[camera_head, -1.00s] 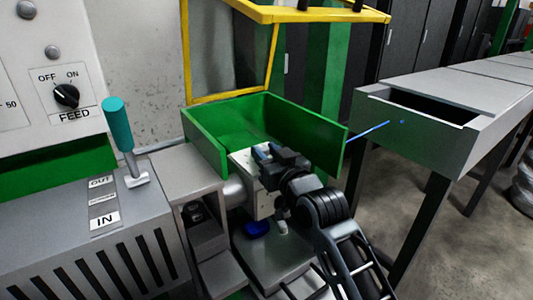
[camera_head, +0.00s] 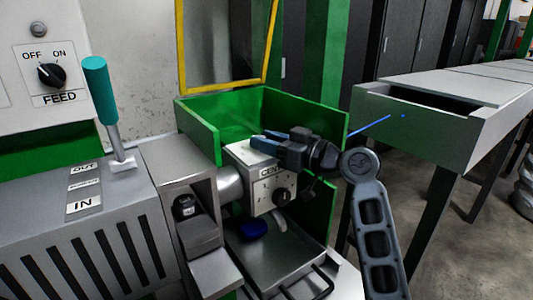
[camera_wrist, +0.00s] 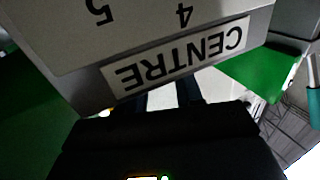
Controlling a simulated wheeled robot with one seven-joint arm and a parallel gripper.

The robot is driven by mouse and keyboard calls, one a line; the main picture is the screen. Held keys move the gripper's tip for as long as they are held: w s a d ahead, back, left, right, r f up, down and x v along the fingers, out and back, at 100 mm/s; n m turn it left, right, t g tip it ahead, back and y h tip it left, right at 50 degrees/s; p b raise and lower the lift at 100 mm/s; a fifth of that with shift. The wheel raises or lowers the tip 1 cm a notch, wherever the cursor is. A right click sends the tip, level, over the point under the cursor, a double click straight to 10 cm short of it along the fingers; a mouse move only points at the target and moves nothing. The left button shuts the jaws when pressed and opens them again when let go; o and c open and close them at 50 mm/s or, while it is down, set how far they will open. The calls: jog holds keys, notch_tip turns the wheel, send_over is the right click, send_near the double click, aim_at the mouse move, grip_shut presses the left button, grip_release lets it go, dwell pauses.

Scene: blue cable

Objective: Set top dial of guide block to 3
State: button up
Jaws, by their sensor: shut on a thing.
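The guide block (camera_head: 258,196) is a pale grey block in front of the open green box. Its front face has a "CENTRE" label (camera_head: 272,170) and a black dial (camera_head: 281,196) with marks around it. My gripper (camera_head: 264,144) lies across the top of the block, coming in from the right, with its fingers close together. The top dial is hidden at the fingers, which are shut on it. In the wrist view the block face (camera_wrist: 160,35) appears upside down, with "CENTRE", 4 and 5 readable. The fingers (camera_wrist: 170,95) reach past its top edge. The top dial's setting cannot be read.
The green box (camera_head: 200,135) has walls close behind and right of the block. A teal-handled lever (camera_head: 97,90) and FEED knob (camera_head: 52,75) are at the left. A blue cable (camera_head: 370,128) runs to the grey trough (camera_head: 440,120).

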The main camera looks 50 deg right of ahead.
jog(key=shift+d+n+y+b, duration=0.1)
jog(key=shift+n+y+b, duration=0.4)
jog(key=shift+y, duration=0.4)
jog(key=shift+n+y, duration=0.3)
jog(key=o, duration=1)
jog(key=shift+o, duration=0.2)
